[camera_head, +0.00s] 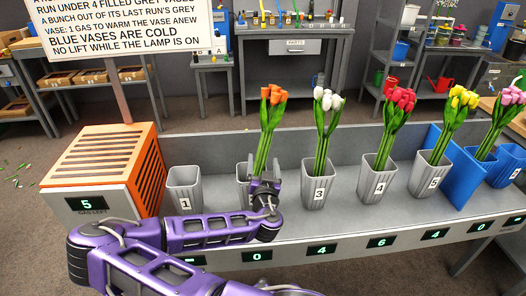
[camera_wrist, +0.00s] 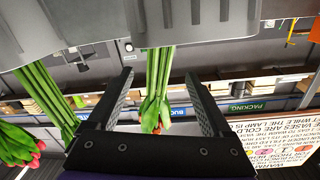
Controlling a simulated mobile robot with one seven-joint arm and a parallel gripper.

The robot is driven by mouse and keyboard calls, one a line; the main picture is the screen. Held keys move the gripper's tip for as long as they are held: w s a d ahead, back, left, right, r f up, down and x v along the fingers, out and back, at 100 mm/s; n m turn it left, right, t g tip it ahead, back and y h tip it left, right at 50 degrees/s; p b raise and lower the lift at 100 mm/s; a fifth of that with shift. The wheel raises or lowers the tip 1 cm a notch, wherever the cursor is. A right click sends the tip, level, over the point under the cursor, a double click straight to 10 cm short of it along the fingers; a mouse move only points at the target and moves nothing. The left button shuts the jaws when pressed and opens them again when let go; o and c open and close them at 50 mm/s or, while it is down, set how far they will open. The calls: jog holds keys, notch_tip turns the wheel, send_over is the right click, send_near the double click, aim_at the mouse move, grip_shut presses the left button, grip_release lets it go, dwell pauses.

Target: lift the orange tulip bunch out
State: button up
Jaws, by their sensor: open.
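The orange tulip bunch (camera_head: 270,115) stands upright in the grey vase (camera_head: 243,188) second from the left, whose front is partly hidden by my arm. My gripper (camera_head: 263,168) is at that vase's rim, in front of the lower stems. In the wrist view, the picture is turned over: the green stems (camera_wrist: 158,75) run between the two spread fingers of my gripper (camera_wrist: 160,82), with gaps on both sides. The orange flowers (camera_wrist: 150,122) show beyond the palm edge. The fingers do not press on the stems.
Grey vase 1 (camera_head: 184,190) is empty. Vases with white (camera_head: 327,105), red (camera_head: 400,100) and yellow (camera_head: 462,98) tulips stand to the right, then pink (camera_head: 512,98) by a blue panel. An orange slatted box (camera_head: 110,160) reads "5 GAS LEFT". A rule sign (camera_head: 120,30) stands behind.

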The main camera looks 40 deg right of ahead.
aim_at(263, 156)
jog(key=shift+b+x, duration=0.35)
jog(key=shift+x, duration=2.4)
jog(key=shift+a, duration=0.1)
grip_shut()
